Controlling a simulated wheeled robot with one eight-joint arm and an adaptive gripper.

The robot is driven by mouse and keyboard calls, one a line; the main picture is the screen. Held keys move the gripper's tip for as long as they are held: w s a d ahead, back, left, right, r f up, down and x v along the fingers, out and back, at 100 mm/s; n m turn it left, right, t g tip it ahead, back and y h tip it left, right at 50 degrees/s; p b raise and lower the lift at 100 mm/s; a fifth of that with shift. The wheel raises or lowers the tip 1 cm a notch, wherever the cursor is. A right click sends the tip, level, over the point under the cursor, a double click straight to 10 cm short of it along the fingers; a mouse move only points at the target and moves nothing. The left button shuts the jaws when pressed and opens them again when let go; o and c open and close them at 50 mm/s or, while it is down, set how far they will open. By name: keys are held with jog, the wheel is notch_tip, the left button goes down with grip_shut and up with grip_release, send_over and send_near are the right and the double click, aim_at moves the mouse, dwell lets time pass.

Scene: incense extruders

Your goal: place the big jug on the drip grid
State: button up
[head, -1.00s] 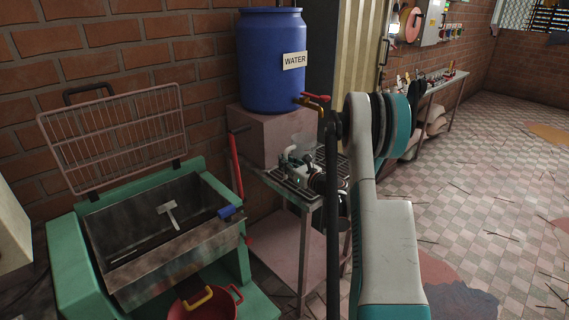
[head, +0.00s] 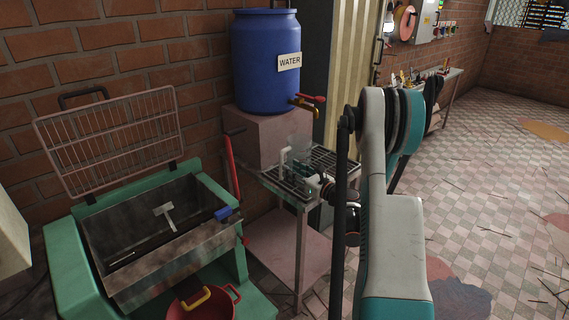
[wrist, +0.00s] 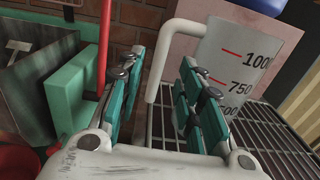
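The big jug (wrist: 234,62) is a clear measuring jug with red marks, black numbers and a white handle. It stands upright on the dark-barred drip grid (wrist: 278,140). In the head view the jug (head: 300,151) is faint at the back of the grid (head: 326,158), below the water barrel's tap. My gripper (wrist: 163,65) is open, with its teal-padded fingers on either side of the handle and gaps showing. In the head view my gripper (head: 312,184) is low over the front of the grid. The jug's base is partly hidden by the right finger.
A blue water barrel (head: 266,70) with a tap (head: 305,103) stands on a pink block (head: 262,138) behind the grid. A green machine with a metal trough (head: 150,240) and raised wire guard is at left, with a red lever (head: 231,165) close by. Open tiled floor lies right.

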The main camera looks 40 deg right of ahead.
jog(key=shift+s+d+p, duration=0.15)
jog(key=shift+s+p, duration=0.2)
jog(key=shift+s, duration=1.95)
